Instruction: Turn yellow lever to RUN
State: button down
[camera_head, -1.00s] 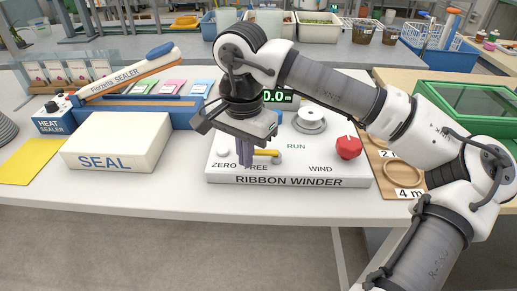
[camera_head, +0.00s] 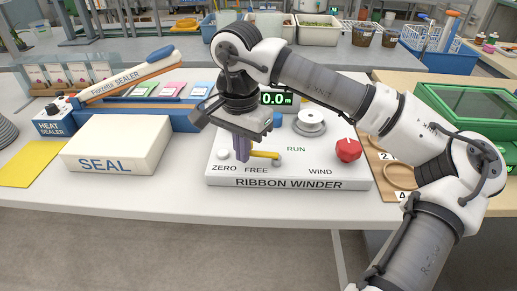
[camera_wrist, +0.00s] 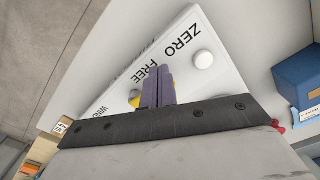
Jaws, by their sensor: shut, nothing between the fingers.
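The yellow lever (camera_head: 264,154) lies on the grey-white ribbon winder (camera_head: 330,177), roughly level in the picture, above the FREE label. A small grey round part shows under its right end. The green word RUN is further right and up. My gripper (camera_head: 242,159) is shut and empty, its purple fingers pointing down at the left end of the lever. Whether they touch it I cannot tell. In the wrist view my fingers (camera_wrist: 159,92) are together near FREE. A small yellow piece of the lever (camera_wrist: 135,101) shows beside them; the rest is hidden.
The winder also carries a white ZERO button (camera_head: 223,155), a red knob (camera_head: 348,149) by WIND, a pale spool (camera_head: 311,121) and a display reading 0.0 m (camera_head: 276,99). The SEAL box (camera_head: 115,145) stands left, with the heat sealer (camera_head: 62,118) behind it.

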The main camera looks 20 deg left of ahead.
jog(key=shift+w, duration=0.1)
jog(key=shift+w+a, duration=0.2)
jog(key=shift+w, duration=0.3)
jog(key=shift+w+a, duration=0.15)
jog(key=shift+w, duration=0.4)
jog(key=shift+w+p, duration=0.3)
jog(key=shift+w, duration=0.7)
